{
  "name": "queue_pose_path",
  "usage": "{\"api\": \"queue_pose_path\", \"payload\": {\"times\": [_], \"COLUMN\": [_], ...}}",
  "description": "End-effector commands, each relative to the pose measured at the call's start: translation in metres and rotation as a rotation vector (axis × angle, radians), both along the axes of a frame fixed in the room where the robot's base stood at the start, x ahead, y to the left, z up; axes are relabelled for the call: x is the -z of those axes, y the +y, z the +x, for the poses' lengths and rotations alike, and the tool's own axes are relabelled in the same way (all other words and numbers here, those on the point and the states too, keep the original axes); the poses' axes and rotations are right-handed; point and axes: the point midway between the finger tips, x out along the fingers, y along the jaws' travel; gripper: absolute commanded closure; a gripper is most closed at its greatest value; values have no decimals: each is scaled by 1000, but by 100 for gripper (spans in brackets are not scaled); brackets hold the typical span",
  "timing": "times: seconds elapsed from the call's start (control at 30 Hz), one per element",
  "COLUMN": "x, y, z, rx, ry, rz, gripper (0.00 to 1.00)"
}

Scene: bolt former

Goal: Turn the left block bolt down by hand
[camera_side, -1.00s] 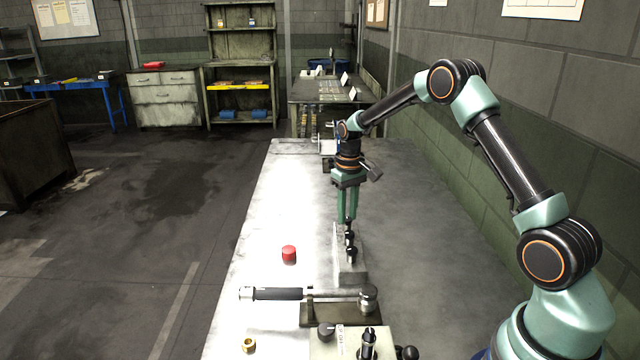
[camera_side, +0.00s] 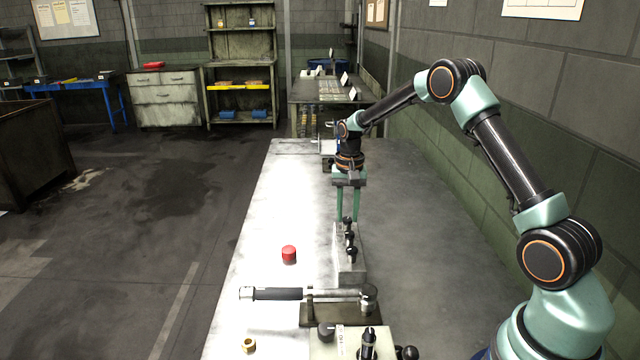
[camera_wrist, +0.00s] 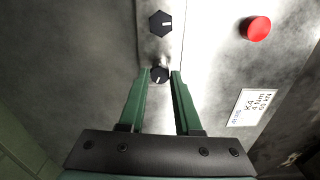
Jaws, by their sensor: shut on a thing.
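A grey metal block (camera_side: 352,268) on the bench carries a row of black bolts standing upright. The nearest (camera_side: 352,255) and the middle one (camera_side: 350,237) are free. My gripper (camera_side: 347,216) points straight down over the far end of the block, with its two green fingers around the far bolt (camera_side: 346,224). In the wrist view my gripper (camera_wrist: 161,75) is shut on that bolt's dark, round head (camera_wrist: 160,73), partly between the fingertips. A hexagonal black bolt head (camera_wrist: 160,23) with a light mark stands beyond it. How deep the held bolt sits cannot be told.
A red cap (camera_side: 289,253) stands left of the block. A torque wrench (camera_side: 275,293) lies across a dark holder (camera_side: 330,313) in front. A brass ring (camera_side: 248,344) and a control box with a knob (camera_side: 326,331) are nearer. A white label (camera_wrist: 250,107) lies to the right.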

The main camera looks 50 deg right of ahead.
Motion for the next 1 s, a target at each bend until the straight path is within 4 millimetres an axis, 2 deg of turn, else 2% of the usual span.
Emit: {"api": "queue_pose_path", "payload": {"times": [0.97,1.0], "x": [0,0], "y": [-3,-3], "z": [2,2], "rx": [2,2], "ry": [-9,-9], "rz": [-3,-3], "gripper": [100,53]}}
